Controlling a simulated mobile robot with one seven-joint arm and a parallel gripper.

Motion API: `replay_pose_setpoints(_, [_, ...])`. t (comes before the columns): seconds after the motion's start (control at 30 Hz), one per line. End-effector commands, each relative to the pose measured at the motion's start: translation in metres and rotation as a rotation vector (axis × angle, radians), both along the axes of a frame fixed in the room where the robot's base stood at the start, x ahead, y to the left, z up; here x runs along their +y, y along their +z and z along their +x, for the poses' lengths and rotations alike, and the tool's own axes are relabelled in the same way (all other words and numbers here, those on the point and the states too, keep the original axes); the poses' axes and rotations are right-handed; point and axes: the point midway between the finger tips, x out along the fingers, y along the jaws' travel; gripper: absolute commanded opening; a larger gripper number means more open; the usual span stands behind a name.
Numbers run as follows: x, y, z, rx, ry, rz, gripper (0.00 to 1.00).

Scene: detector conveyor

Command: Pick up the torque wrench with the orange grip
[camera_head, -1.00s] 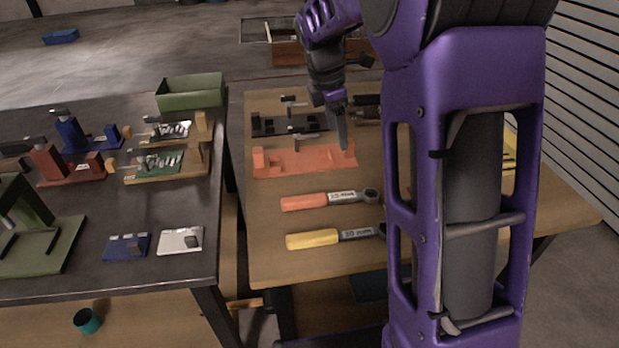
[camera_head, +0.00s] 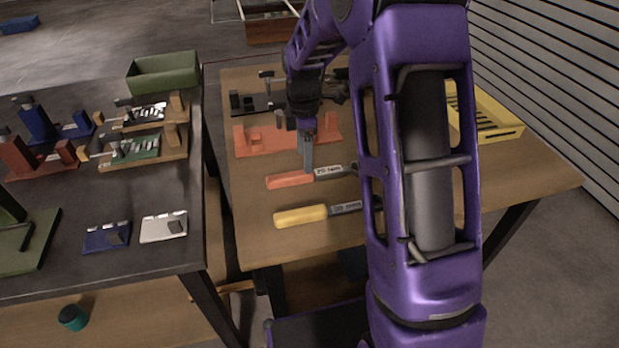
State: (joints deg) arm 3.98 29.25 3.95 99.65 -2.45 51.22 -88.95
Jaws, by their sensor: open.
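The torque wrench with the orange grip (camera_head: 290,181) lies flat on the wooden table (camera_head: 250,237), its grip to the left and its dark, labelled shaft to the right. Its head end is hidden behind my arm. My gripper (camera_head: 308,168) points down over this wrench, close to where the grip meets the shaft. It is open and empty; I cannot tell whether its tips touch the wrench. A second wrench with a yellow grip (camera_head: 300,216) lies nearer to me, roughly parallel, its head also hidden by my arm.
An orange fixture (camera_head: 262,141) and a black fixture (camera_head: 255,104) stand just behind the wrenches. A yellow crate (camera_head: 497,128) is at the right of the table. A dark table (camera_head: 140,262) at left carries a green bin (camera_head: 165,75) and several fixtures.

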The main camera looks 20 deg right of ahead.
Motion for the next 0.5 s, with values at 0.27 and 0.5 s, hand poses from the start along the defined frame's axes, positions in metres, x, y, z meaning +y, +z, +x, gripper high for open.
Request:
replay_pose_setpoints(0.27, [0.002,-0.021,-0.001,0.003,0.002,0.000,0.72])
replay_pose_setpoints(0.5, [0.002,-0.054,-0.002,0.002,0.000,0.000,0.72])
